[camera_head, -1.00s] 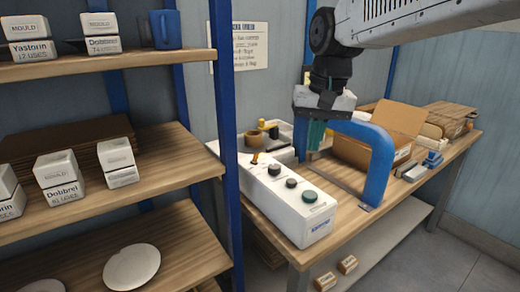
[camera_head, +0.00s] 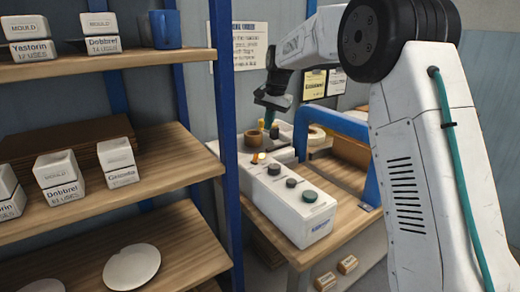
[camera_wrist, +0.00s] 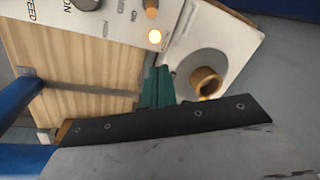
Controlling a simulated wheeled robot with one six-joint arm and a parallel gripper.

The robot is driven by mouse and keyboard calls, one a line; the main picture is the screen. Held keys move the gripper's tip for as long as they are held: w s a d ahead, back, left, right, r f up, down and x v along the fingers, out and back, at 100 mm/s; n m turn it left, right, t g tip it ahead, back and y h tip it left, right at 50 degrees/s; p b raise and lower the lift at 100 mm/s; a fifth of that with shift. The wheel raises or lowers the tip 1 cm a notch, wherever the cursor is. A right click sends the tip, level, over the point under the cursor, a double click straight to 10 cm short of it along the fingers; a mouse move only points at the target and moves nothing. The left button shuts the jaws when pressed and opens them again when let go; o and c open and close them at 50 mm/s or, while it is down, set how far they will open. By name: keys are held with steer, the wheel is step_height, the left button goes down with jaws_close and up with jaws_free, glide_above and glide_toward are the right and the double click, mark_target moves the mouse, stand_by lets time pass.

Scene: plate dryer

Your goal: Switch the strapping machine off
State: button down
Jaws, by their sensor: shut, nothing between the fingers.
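The strapping machine is a white console (camera_head: 303,220) on the wooden table, with a blue arch (camera_head: 336,121) beside it. Its top carries dark and green knobs (camera_head: 310,196), a small orange switch (camera_head: 255,157) and a glowing lamp (camera_head: 262,156). In the wrist view the orange switch (camera_wrist: 151,10) is at the top edge, with the lit lamp (camera_wrist: 155,37) just below it and small lettering alongside. My gripper (camera_head: 268,118) is shut and empty, above the console's far end; its teal fingers also show in the wrist view (camera_wrist: 157,88), apart from the switch.
A tan roll (camera_head: 257,138) sits on a pale plate behind the console; it also shows in the wrist view (camera_wrist: 205,82). A blue-posted shelf (camera_head: 150,180) with white boxes and a blue mug stands at left. My arm covers the table's right side.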

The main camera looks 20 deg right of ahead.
mark_target(255, 158)
steer(key=f, duration=0.3)
steer(key=w+f, duration=0.1)
steer(key=f, duration=0.2)
steer(key=a+f, duration=0.1)
steer(key=f, duration=0.2)
steer(key=shift+w+a+f, duration=0.1)
steer(key=shift+w+f, duration=0.1)
steer(key=shift+s+a+r, duration=0.25)
steer(key=shift+s+a, duration=0.7)
steer(key=shift+s, duration=0.2)
steer(key=shift+s+a, duration=0.2)
steer(key=shift+s, duration=0.15)
steer(key=shift+r, duration=0.1)
steer(key=shift+s+a+r, duration=0.15)
steer(key=shift+a+r, duration=0.1)
steer(key=shift+a, duration=0.2)
steer(key=shift+s+a+r, duration=0.2)
steer(key=shift+a, duration=0.4)
steer(key=shift+r, duration=0.1)
